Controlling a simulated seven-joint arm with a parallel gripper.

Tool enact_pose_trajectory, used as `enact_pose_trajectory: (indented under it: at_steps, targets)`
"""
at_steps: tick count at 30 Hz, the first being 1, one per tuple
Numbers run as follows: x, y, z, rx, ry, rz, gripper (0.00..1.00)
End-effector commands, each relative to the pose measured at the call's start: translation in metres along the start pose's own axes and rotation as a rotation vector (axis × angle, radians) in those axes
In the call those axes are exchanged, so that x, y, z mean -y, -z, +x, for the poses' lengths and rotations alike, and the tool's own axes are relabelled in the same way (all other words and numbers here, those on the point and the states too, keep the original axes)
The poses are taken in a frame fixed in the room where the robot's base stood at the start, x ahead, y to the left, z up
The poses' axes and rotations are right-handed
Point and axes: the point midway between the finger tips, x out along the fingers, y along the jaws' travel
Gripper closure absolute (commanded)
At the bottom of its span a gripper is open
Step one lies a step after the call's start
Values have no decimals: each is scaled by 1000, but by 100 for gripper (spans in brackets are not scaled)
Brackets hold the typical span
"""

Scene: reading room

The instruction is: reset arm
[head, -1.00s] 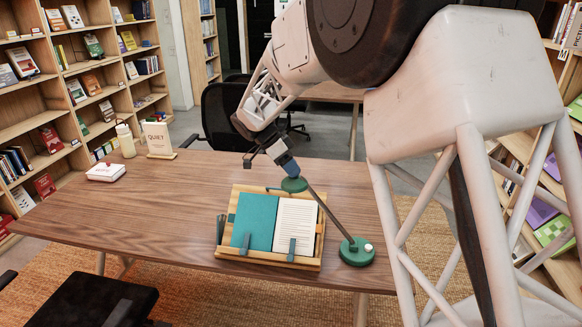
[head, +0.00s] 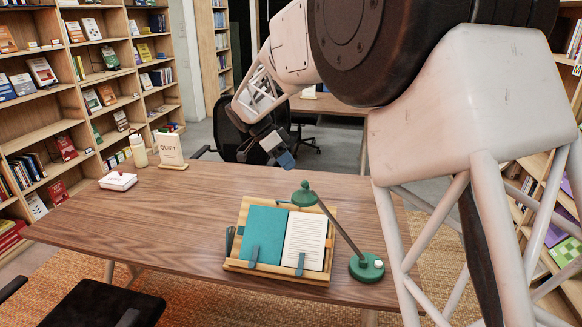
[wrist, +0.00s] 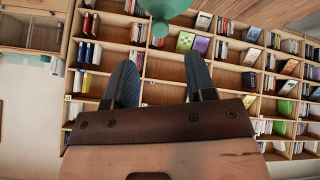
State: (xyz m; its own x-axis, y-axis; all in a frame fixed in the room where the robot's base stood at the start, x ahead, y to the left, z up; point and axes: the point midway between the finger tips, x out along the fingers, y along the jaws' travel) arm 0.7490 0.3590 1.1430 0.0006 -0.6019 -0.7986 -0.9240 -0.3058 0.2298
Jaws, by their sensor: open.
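My gripper (head: 282,152) hangs in the air above the far side of the wooden table, behind the green desk lamp. In the wrist view its two fingers (wrist: 160,84) stand apart with nothing between them. The green lamp (head: 304,196) has its head over the book stand, and its round base (head: 366,267) rests on the table at the right. Part of a green shape, likely the lamp head, shows at the top of the wrist view (wrist: 165,8).
An open teal book (head: 263,234) lies on a wooden book stand (head: 232,264). A white box (head: 118,181), a bottle (head: 138,152) and a QUIET sign (head: 171,149) stand at the left of the table (head: 170,215). A black chair (head: 228,115) is behind. The table's middle left is clear.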

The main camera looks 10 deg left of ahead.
Motion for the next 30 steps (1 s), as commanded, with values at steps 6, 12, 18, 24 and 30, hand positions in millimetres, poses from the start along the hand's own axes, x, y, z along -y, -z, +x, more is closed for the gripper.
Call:
enact_pose_trajectory:
  at_steps: [6,12,18,24,30]
  targets:
    - [0,0,-1,0,0,0,50]
    - [-1,1,-1,2,0,-2,50]
    - [-13,13,3,21,2,-30,50]
    - [-43,42,14,69,15,-107,50]
    - [-88,75,30,132,44,-214,50]
